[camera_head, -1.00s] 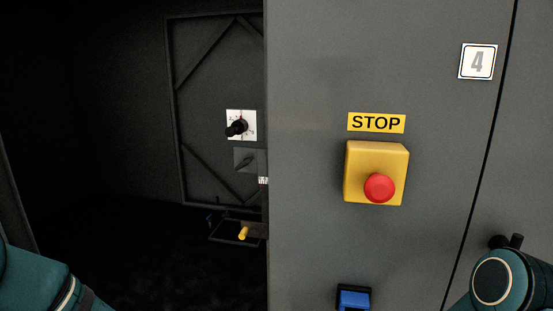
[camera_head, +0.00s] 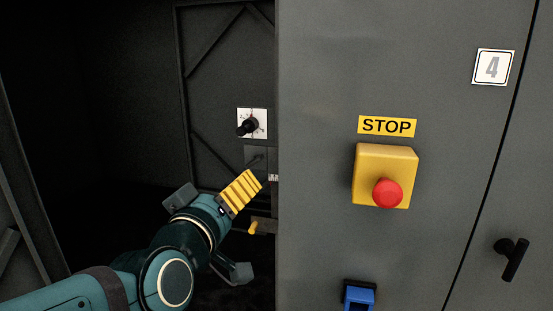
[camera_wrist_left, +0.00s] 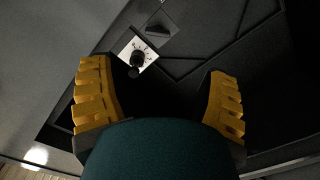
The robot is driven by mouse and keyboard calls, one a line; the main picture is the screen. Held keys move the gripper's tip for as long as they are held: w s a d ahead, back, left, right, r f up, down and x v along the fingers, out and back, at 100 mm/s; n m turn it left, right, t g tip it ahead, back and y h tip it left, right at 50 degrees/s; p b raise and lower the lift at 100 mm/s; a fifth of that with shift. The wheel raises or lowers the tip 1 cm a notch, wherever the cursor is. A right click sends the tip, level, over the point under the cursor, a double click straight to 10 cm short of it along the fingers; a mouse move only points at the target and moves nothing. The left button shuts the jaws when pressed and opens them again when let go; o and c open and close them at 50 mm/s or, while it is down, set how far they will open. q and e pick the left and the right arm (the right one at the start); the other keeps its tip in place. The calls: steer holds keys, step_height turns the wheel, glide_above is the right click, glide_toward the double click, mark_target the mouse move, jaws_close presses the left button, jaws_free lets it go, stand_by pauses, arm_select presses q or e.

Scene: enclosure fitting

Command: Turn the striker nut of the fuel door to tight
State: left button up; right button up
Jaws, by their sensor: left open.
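I cannot pick out a striker nut with certainty. Inside the dark open enclosure a black knob on a white dial plate (camera_head: 252,123) sits on the back panel; it also shows in the left wrist view (camera_wrist_left: 138,56). Below it is a grey plate with a lever (camera_head: 256,157), seen in the wrist view too (camera_wrist_left: 156,28). My left gripper (camera_head: 242,191) reaches into the enclosure, below and apart from the dial. In the wrist view its yellow fingers (camera_wrist_left: 158,95) are spread with nothing between them. My right gripper is out of view.
A yellow-handled part (camera_head: 256,227) sits low at the back, close to my left gripper. The grey front panel (camera_head: 310,220) bounds the opening's right side.

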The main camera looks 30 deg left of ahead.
mark_target(253, 163)
arm_select(q)
steer(key=x, duration=0.4)
steer(key=p+x, duration=0.1)
steer(key=x, duration=0.8)
steer(key=shift+w+a+r+p, duration=0.15)
steer(key=shift+w+r+p, duration=0.15)
steer(key=shift+p, duration=0.05)
steer(key=c, duration=1.2)
